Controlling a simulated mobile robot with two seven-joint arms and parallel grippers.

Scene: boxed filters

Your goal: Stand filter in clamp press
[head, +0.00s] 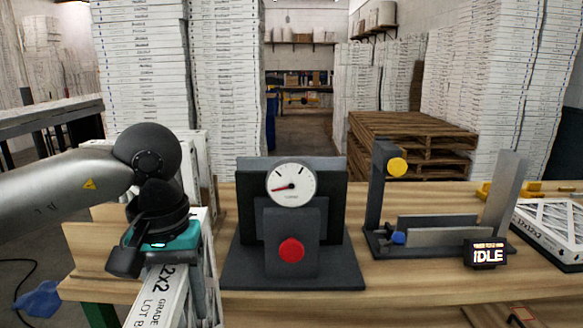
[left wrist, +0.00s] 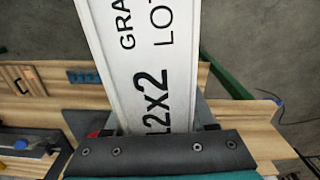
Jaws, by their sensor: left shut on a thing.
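My left gripper (head: 163,262) is shut on a white boxed filter (head: 160,298) printed "12X2", "GRADE" and "LOT", at the front left of the table. The filter's lower part is cut off by the frame. In the left wrist view the filter (left wrist: 150,55) extends away from the dark finger (left wrist: 160,152). A dark gauge fixture (head: 325,262) with a white dial and red button stands mid-table. To its right is a grey fixture (head: 440,237) with a post, yellow and blue knobs and a low channel. Neither fixture visibly holds a filter. No label shows which is the clamp press.
A small display (head: 486,254) reading "IDLE" stands at the right fixture's front. A framed white filter (head: 553,228) lies at the table's right end. White boxes (head: 198,165) stand behind my left gripper. Bare wooden table (head: 395,277) shows between the fixtures.

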